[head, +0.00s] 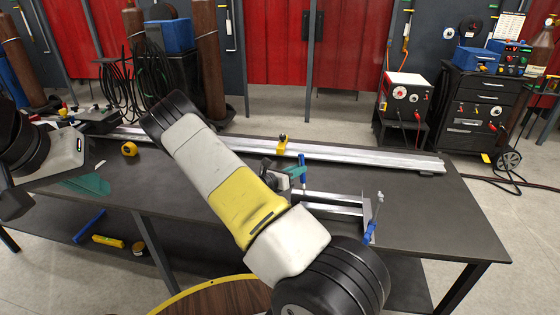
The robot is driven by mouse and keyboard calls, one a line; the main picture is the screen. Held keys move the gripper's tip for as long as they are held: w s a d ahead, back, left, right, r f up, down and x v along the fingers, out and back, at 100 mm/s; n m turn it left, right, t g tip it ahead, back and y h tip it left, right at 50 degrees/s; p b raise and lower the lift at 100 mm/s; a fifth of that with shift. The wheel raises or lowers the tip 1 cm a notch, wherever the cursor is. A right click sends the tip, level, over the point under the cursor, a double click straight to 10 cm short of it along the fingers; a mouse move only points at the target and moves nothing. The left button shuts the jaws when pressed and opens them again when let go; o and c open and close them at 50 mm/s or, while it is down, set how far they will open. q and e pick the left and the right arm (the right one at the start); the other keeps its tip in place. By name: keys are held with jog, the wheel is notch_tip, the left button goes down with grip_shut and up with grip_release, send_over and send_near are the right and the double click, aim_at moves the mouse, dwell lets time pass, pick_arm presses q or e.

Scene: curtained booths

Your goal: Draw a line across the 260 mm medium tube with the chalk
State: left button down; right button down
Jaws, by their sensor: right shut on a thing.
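My right arm crosses the middle of the head view. Its gripper (278,177) shows only partly behind the yellow link, over the table near the clamped tubes. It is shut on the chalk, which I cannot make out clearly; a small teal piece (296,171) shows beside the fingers. Pale metal tubes (332,208) lie to the right of the gripper, with a blue-handled clamp (369,238) at their right end. I cannot tell which is the 260 mm tube, and their left ends are hidden. My left arm is at the left edge; its fingers are not clear.
A long metal bar (370,158) runs along the back of the dark table (440,220), with a yellow piece (282,146) on it. A yellow tape measure (129,149) and a green square (88,184) lie at left. The table's right end is clear.

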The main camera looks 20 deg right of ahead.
jog(key=shift+s+a+f, duration=0.1)
jog(key=shift+s+a, duration=0.35)
jog(key=shift+s, duration=0.3)
jog(key=shift+s+a+f, duration=0.1)
jog(key=shift+s+a, duration=0.35)
jog(key=shift+s, duration=0.25)
dwell(0.5)
notch_tip(320, 180, up, 6)
jog(key=shift+r, duration=0.2)
dwell(0.6)
jog(key=shift+d+f, duration=0.1)
jog(key=shift+f, duration=0.05)
dwell(0.3)
jog(key=shift+f, duration=2.4)
jog(key=shift+f, duration=0.4)
jog(key=shift+w+d, duration=0.4)
jog(key=shift+w, duration=0.35)
jog(key=shift+w+d, duration=0.4)
jog(key=shift+w, duration=0.3)
